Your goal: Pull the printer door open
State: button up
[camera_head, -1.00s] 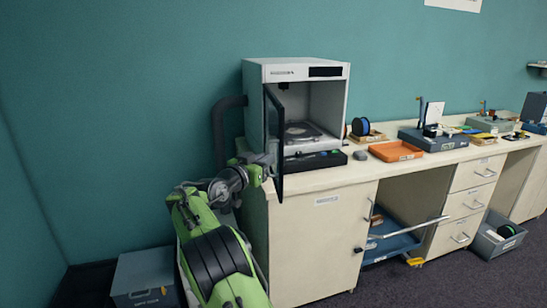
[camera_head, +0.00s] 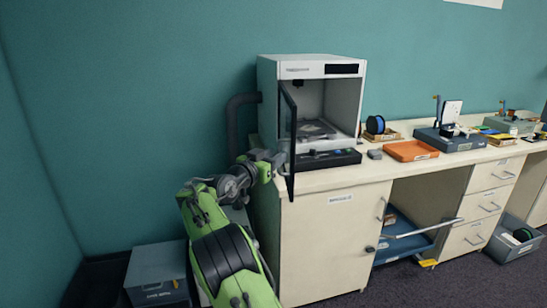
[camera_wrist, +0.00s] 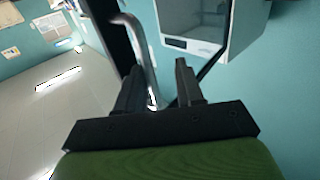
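The printer (camera_head: 345,68) is a white box on the bench with a dark display strip at its top right. Its dark-framed door (camera_head: 289,150) is swung out from the left side, standing nearly edge-on to the head camera, and the chamber shows open. My gripper (camera_head: 279,160) is at the door's outer left side. In the wrist view, a grey bar handle (camera_wrist: 148,62) runs down between the two fingers of my gripper (camera_wrist: 158,72). The fingers stand apart, with the handle nearer the left one and a gap at the right.
The bench (camera_head: 420,171) holds an orange tray (camera_head: 411,151), a blue spool (camera_head: 375,125) and a dark device (camera_head: 450,142) right of the printer. A grey box (camera_head: 157,276) stands on the floor left of my arm. A dark pipe (camera_head: 234,120) runs beside the printer.

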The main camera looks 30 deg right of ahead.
jog(key=v, duration=1.5)
jog(key=shift+a, duration=0.4)
